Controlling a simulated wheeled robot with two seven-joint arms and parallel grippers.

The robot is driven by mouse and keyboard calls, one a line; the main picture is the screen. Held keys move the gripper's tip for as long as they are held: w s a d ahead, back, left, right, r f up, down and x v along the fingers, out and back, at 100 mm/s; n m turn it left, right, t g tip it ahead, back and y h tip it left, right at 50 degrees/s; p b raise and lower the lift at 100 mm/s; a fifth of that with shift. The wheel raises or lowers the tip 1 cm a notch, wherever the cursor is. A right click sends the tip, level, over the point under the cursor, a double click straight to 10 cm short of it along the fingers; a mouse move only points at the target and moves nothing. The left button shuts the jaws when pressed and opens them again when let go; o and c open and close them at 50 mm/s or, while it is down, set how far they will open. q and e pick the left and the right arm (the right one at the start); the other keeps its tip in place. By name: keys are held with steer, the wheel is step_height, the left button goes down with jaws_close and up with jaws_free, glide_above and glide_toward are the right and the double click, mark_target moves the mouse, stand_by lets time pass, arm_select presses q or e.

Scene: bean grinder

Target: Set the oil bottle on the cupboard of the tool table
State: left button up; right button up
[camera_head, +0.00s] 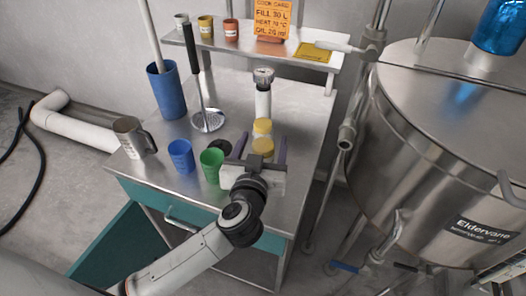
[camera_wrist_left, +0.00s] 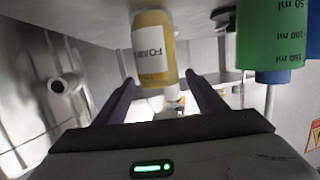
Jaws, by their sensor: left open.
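I cannot read an oil label on either. My left gripper (camera_head: 262,150) is open at the near bottle, its purple fingers spread to either side. In the left wrist view, a yellow bottle (camera_wrist_left: 153,48) with a white label, seemingly reading "FOAM", shows between and beyond the fingertips (camera_wrist_left: 160,82), with gaps on both sides. The table's teal cupboard has a front with a handle (camera_head: 180,222) and an open door (camera_head: 112,248). My right gripper is not in view.
A green cup (camera_head: 211,166) stands close left of my gripper, with a blue cup (camera_head: 181,155) and a metal jug (camera_head: 133,138) further left. A gauge-topped white cylinder (camera_head: 263,95) stands behind. A large steel vat (camera_head: 440,130) is at the right. The table's right side is clear.

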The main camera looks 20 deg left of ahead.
arm_select(q)
steer(key=c, duration=1.2)
steer(key=shift+w, duration=0.1)
steer(key=shift+c, duration=0.5)
steer(key=shift+r, duration=0.15)
